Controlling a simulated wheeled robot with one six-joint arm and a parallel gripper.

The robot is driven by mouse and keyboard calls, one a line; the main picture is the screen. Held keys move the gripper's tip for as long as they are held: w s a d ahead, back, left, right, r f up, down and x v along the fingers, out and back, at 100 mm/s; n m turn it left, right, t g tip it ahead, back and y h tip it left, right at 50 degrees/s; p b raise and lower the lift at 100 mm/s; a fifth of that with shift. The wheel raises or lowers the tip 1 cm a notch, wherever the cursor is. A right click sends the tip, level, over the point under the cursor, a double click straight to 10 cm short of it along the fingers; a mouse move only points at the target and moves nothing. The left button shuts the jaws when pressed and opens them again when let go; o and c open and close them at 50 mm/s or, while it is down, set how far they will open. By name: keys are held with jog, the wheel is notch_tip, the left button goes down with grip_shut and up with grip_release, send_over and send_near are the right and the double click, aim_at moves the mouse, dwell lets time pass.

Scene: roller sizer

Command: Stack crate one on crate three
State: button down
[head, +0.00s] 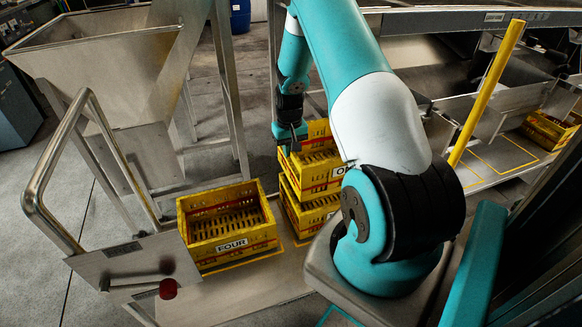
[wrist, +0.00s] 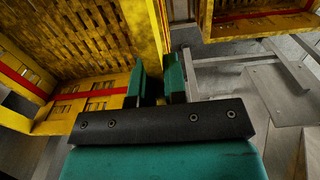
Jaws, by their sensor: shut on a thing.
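The upper yellow crate (head: 309,175), with a partly hidden label that seems to begin "ON", is over another yellow crate (head: 301,218) in the head view. The lower crate's label is hidden behind my arm. I cannot tell whether the two touch. My gripper (head: 289,139) is shut on the upper crate's near-left wall rim. In the wrist view, the fingers (wrist: 160,82) stand on either side of that wall, and the crate's slatted inside (wrist: 85,45) fills the left.
A yellow crate labelled FOUR (head: 233,246) stands left of the stack; a crate rim shows top right in the wrist view (wrist: 262,32). A steel hopper (head: 110,75), a bent handrail (head: 40,190) and a yellow post (head: 487,92) stand around. Another yellow crate (head: 543,133) is far right.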

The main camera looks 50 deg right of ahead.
aim_at(290, 162)
jog(key=shift+f, duration=3.25)
jog(key=c, duration=1.2)
grip_release()
jog(key=shift+b, duration=0.3)
jog(key=shift+o, duration=0.2)
